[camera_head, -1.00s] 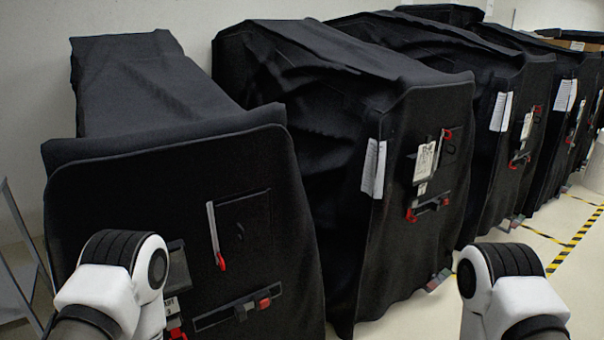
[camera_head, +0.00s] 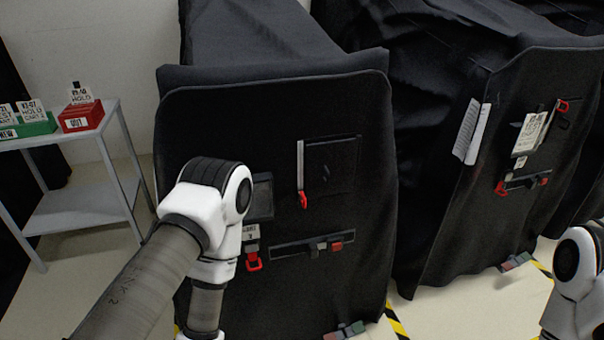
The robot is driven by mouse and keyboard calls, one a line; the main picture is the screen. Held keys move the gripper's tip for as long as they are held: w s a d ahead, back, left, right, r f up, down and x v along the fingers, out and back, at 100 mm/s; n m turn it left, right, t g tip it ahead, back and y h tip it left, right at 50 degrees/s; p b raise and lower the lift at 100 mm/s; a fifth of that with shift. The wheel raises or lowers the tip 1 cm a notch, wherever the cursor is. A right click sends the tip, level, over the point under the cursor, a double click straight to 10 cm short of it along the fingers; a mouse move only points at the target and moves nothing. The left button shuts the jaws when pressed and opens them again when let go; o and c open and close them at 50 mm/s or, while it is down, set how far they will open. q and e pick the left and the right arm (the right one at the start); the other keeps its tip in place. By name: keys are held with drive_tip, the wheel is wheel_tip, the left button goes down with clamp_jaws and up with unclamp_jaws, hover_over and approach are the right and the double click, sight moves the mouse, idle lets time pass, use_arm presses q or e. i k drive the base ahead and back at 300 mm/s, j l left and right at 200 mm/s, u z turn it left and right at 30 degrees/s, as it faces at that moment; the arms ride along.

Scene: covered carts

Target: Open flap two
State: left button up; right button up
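A black covered cart (camera_head: 280,110) stands in front of me in the head view. Its front has a dark rectangular flap panel (camera_head: 332,165) with a pale strip and a red tab (camera_head: 303,199) at its left edge. Below is a horizontal bar (camera_head: 312,245) with a grey and red latch. A dark pocket with a label (camera_head: 251,233) and a red ring (camera_head: 254,264) is partly hidden behind my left arm. No readable number marks which flap is two. Both my arms show, but neither gripper's fingers are in view.
A second covered cart (camera_head: 440,110) stands to the right, with a paper sheet (camera_head: 472,131), tags and red clips. A grey side table (camera_head: 75,205) at the left holds a green bin (camera_head: 28,130) and a red bin (camera_head: 82,116) with cards. Yellow-black tape (camera_head: 396,323) marks the floor.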

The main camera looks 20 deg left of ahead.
sight(330, 165)
drive_tip(key=u, duration=0.9)
drive_tip(key=i+l+z, duration=0.25)
drive_tip(key=i, duration=0.15)
